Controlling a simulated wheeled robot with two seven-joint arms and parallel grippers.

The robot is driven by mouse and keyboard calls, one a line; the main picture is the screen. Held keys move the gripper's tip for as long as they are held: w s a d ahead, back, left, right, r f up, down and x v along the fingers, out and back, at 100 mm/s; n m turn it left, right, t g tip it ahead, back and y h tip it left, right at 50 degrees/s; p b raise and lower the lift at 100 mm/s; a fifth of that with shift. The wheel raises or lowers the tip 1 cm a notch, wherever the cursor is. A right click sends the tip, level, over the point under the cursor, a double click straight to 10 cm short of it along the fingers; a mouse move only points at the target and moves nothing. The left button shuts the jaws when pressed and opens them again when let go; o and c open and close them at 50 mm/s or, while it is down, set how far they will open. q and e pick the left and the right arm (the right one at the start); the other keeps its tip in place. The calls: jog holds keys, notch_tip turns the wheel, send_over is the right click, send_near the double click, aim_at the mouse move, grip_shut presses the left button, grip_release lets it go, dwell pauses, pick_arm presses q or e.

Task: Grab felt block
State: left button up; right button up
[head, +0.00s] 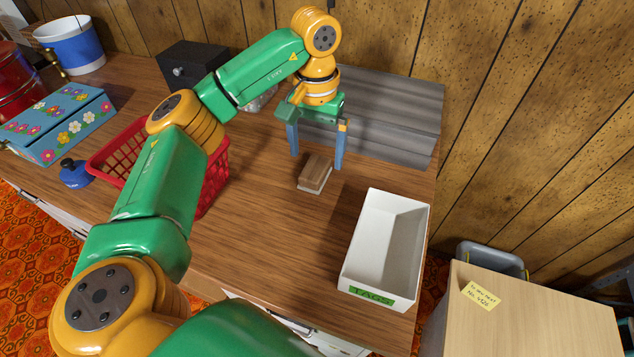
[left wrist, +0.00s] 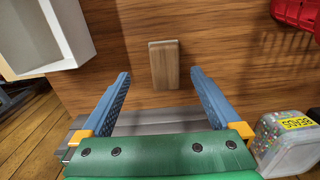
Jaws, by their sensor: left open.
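The felt block (head: 315,174) is a small block with a brown wood-like top and a pale underside, lying on the wooden table. It also shows in the left wrist view (left wrist: 164,65), beyond the fingertips and between their lines. My left gripper (head: 318,164) is open, with its two blue fingers pointing down just behind and above the block. In the left wrist view the open fingers (left wrist: 160,72) are empty and apart from the block. My right gripper is in neither view.
A white bin labelled TAGS (head: 359,293) stands right of the block. A red basket (head: 217,172) stands to the left, partly behind my arm. A grey ribbed panel (head: 400,115) lies behind. A clear tub of beads (left wrist: 284,145) shows in the left wrist view.

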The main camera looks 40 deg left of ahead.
aim_at(312, 172)
pick_arm(q)
jog(key=f, duration=0.6)
jog(key=shift+s+a+f, duration=0.1)
jog(key=shift+a+f, duration=0.15)
jog(key=shift+a, duration=0.15)
jog(key=c, duration=1.5)
